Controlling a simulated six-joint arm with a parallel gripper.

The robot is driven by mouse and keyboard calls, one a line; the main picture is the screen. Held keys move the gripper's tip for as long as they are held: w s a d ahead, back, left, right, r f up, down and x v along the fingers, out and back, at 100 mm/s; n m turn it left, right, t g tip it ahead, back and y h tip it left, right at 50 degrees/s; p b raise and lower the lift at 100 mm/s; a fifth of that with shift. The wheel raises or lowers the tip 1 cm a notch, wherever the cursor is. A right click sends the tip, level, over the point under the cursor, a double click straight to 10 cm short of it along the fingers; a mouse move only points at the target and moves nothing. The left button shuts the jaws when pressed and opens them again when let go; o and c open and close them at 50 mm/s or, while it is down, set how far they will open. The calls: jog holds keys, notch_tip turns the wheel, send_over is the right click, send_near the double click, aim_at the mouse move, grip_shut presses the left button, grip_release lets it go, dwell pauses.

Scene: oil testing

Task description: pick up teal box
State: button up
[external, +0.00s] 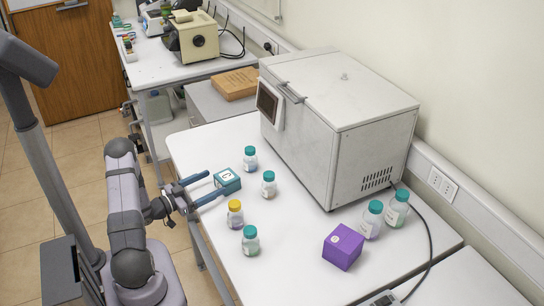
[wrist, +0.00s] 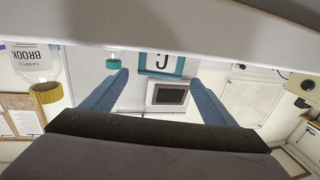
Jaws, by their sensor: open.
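The tips are at the box's near side, one towards each edge. In the wrist view, which looks upside down, the teal box (wrist: 161,65) shows ahead, between the spread fingers of my gripper (wrist: 160,78). I cannot tell whether a finger touches it.
A teal-capped bottle (external: 250,158) and another teal-capped bottle (external: 268,185) stand close behind and right of the box. A yellow-capped bottle (external: 235,214) stands in front. A large white oven (external: 338,125) is behind; a purple box (external: 343,247) lies right.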

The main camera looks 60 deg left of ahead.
aim_at(227, 176)
jog(key=shift+f, duration=0.45)
jog(key=shift+w+a+r+p, duration=0.1)
jog(key=shift+w+p, duration=0.25)
jog(key=shift+w, duration=0.25)
jog(key=shift+w+a, duration=0.1)
jog(key=shift+w, duration=0.4)
jog(key=shift+w+r+p, duration=0.15)
jog(key=shift+w+p, duration=0.4)
jog(key=shift+p, duration=0.1)
jog(key=w+p, duration=0.1)
jog(key=w, duration=0.2)
jog(key=shift+a+p, duration=0.3)
jog(key=shift+p, duration=0.05)
jog(key=shift+w+a, duration=0.15)
jog(key=shift+w, duration=0.35)
jog(key=c, duration=1.2)
